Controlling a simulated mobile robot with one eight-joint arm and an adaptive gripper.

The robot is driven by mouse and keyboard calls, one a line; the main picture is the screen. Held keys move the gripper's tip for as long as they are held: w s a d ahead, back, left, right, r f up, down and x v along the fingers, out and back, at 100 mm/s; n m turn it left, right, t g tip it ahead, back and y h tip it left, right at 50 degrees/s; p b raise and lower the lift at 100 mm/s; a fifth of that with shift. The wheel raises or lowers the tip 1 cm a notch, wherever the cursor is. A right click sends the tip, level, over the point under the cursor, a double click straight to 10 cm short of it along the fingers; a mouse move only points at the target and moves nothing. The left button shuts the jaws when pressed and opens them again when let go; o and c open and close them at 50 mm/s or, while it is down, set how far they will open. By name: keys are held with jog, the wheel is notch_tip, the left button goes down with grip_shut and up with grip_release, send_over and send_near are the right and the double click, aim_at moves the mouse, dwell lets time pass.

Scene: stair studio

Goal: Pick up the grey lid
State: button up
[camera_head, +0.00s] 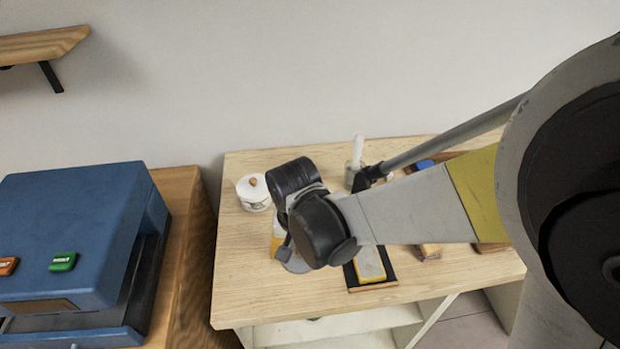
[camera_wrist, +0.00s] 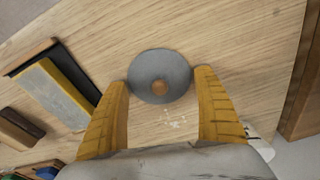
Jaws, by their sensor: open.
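The grey lid (camera_wrist: 150,66) is a round disc with a wooden knob (camera_wrist: 160,88), lying on the light wooden table. In the wrist view it sits between and a little beyond the two yellow fingers of my gripper (camera_wrist: 163,80). The fingers are spread wide on either side of the lid, with nothing gripped. In the head view only an edge of the lid (camera_head: 297,265) shows below my dark wrist, which hides the rest. The height of the fingertips above the table is hard to tell.
A yellow-and-grey block on a black base (camera_head: 370,265) lies right of the lid. A white lidded pot (camera_head: 253,190) stands farther back. A blue machine (camera_head: 70,240) is on a separate bench at left. Bare table (camera_head: 245,285) lies left of the lid.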

jog(key=shift+s+r, duration=0.1)
grip_shut()
dwell(0.3)
jog(key=shift+r, duration=0.1)
